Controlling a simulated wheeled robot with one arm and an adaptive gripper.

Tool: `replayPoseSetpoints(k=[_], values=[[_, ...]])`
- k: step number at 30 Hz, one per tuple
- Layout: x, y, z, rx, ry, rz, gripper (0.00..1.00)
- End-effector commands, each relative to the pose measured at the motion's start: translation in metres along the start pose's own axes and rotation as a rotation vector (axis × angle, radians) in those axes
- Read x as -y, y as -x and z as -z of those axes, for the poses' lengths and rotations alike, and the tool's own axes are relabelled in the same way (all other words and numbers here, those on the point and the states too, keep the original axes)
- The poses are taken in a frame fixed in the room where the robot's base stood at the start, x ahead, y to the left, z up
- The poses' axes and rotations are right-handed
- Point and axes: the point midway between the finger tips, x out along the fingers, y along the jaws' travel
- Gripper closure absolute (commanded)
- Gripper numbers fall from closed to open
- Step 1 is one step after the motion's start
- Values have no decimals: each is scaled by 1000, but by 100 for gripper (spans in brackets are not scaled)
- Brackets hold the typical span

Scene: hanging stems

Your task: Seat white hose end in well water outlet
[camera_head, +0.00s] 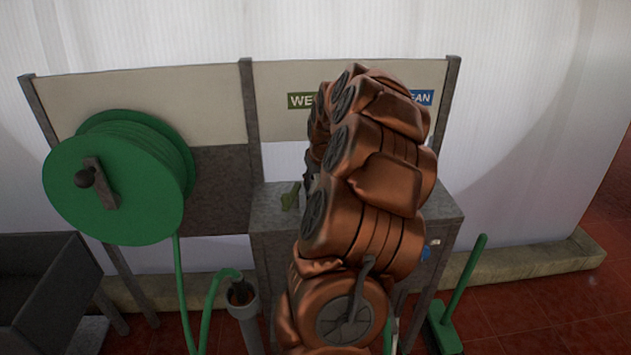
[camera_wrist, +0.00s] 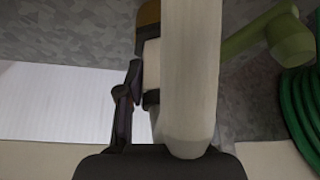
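In the wrist view a cream-white piece with a dark band and a brownish end, which looks like the white hose end (camera_wrist: 151,62), lies beyond my gripper's palm. The left finger of my gripper (camera_wrist: 158,92) bears against its side; the other finger is hidden. A large pale cylinder (camera_wrist: 190,75) crosses in front, close to the camera, covering much of the hose end. I cannot tell whether they touch. My arm hides the gripper and the outlet openings in the head view.
A grey stand (camera_head: 272,211) is below a green sign (camera_head: 301,100) and a blue sign (camera_head: 421,97). A green hose reel (camera_head: 130,205) hangs at left, above a dark trough (camera_head: 40,290). A green hose enters a grey tube (camera_head: 243,305). A green broom (camera_head: 462,282) stands right.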

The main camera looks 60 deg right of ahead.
Motion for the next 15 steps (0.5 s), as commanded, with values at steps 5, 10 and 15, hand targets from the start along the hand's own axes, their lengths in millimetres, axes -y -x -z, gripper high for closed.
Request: replayPoseSetpoints(k=[5, 10, 15], values=[[0, 0, 0, 0, 0, 0, 47], [0, 0, 0, 0, 0, 0, 35], [0, 0, 0, 0, 0, 0, 35]])
